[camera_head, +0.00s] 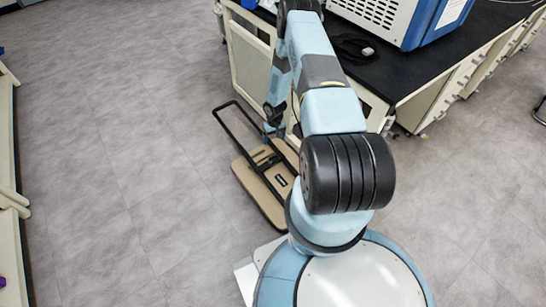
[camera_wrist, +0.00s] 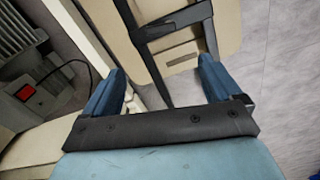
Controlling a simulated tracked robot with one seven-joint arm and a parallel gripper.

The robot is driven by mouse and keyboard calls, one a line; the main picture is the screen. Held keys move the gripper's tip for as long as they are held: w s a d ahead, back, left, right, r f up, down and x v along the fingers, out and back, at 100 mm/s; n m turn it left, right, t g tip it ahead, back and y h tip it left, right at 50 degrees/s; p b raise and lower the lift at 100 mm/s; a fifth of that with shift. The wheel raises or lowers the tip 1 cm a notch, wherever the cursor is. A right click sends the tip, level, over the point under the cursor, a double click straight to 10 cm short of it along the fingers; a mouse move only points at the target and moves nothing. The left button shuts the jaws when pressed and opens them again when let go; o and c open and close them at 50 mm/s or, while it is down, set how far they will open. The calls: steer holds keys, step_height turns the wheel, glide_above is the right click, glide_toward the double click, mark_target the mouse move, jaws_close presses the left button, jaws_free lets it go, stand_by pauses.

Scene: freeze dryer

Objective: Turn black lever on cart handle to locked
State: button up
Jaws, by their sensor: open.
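The cart has a beige platform (camera_head: 258,199) and a black tube handle (camera_head: 232,105), low on the floor left of the lab bench. In the wrist view the beige platform (camera_wrist: 232,22) and the black handle with its crossbar (camera_wrist: 172,24) lie beyond my fingers. My gripper (camera_head: 272,127) is down by the cart, at the right side of the handle. In the wrist view my gripper (camera_wrist: 161,68) has its two blue fingers wide apart, with nothing held between them. A black handle bar shows in the gap between the fingers. I cannot make out the black lever or its position.
The black-topped bench (camera_head: 395,72) stands right of the cart, with a blue and white machine (camera_head: 395,18) and a black cable (camera_head: 352,46) on it. A red switch (camera_wrist: 25,92) shows at the wrist view's left. Grey floor (camera_head: 130,150) is clear to the left.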

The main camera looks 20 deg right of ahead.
mark_target(274, 157)
steer(key=f, duration=1.5)
steer(key=shift+s+a, duration=0.25)
